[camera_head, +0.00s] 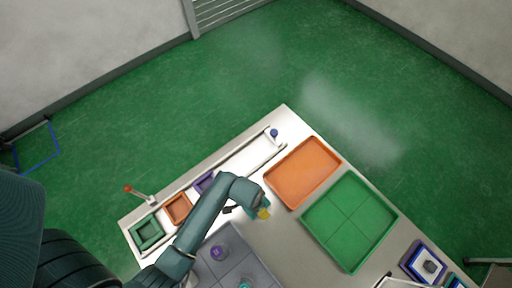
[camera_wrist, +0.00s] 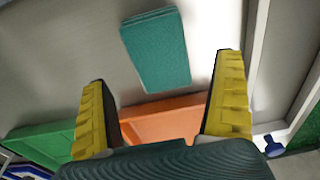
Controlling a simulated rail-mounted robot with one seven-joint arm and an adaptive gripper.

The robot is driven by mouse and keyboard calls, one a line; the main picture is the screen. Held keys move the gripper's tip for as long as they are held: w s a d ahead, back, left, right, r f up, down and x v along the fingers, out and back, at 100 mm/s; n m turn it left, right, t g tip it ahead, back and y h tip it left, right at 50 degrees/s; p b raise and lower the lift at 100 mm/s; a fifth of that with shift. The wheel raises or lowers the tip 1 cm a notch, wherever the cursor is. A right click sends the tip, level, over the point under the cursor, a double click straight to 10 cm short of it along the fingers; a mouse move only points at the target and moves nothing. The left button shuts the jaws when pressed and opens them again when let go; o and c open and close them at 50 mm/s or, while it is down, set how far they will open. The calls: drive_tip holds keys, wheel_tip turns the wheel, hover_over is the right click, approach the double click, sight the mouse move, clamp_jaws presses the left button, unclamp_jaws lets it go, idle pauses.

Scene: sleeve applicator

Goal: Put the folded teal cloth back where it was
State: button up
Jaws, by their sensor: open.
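The folded teal cloth (camera_wrist: 157,47) shows in the wrist view as a flat rectangle with layered edges, on the pale table surface. It is ahead of my gripper (camera_wrist: 164,75), whose two yellow fingers are wide apart with nothing gripped between them. The cloth appears beyond the fingertips, roughly between their lines; I cannot tell the exact gap. In the head view my gripper (camera_head: 263,213) is low over the table, left of the orange tray. My arm and gripper hide most of that spot, so the cloth is not clear there.
An orange tray (camera_head: 303,172) and a divided green tray (camera_head: 350,220) lie to the right. A white rail strip (camera_head: 245,160) with a blue knob (camera_head: 274,132) runs along the far edge, with small orange (camera_head: 177,209) and green (camera_head: 147,233) bins. A grey tray (camera_head: 232,245) holds purple and teal pieces.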

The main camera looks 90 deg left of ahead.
wheel_tip(320, 180, up, 7)
drive_tip(key=shift+s+d+p, duration=0.3)
drive_tip(key=shift+p, duration=0.1)
drive_tip(key=shift+f, duration=0.1)
drive_tip(key=w+a+r+m+t+y, duration=0.2)
drive_tip(key=w+r+m+t+y, duration=0.3)
drive_tip(key=w+r, duration=1.45)
drive_tip(key=w+d+r+t, duration=0.3)
drive_tip(key=w+d+r, duration=0.1)
drive_tip(key=r, duration=0.2)
drive_tip(key=w+d+r+t, duration=0.4)
drive_tip(key=w+d+r, duration=0.1)
drive_tip(key=r, duration=0.2)
drive_tip(key=s+d+r+m+t+h, duration=0.1)
drive_tip(key=d+r+t+h, duration=0.2)
drive_tip(key=d+r, duration=0.7)
drive_tip(key=s+d+r+m+t+h, duration=0.2)
drive_tip(key=d+r+t, duration=0.4)
drive_tip(key=d+r, duration=0.4)
wheel_tip(320, 180, up, 5)
drive_tip(key=shift+d+r+m+h, duration=0.1)
drive_tip(key=shift+d+m+h, duration=0.2)
drive_tip(key=shift+h, duration=0.4)
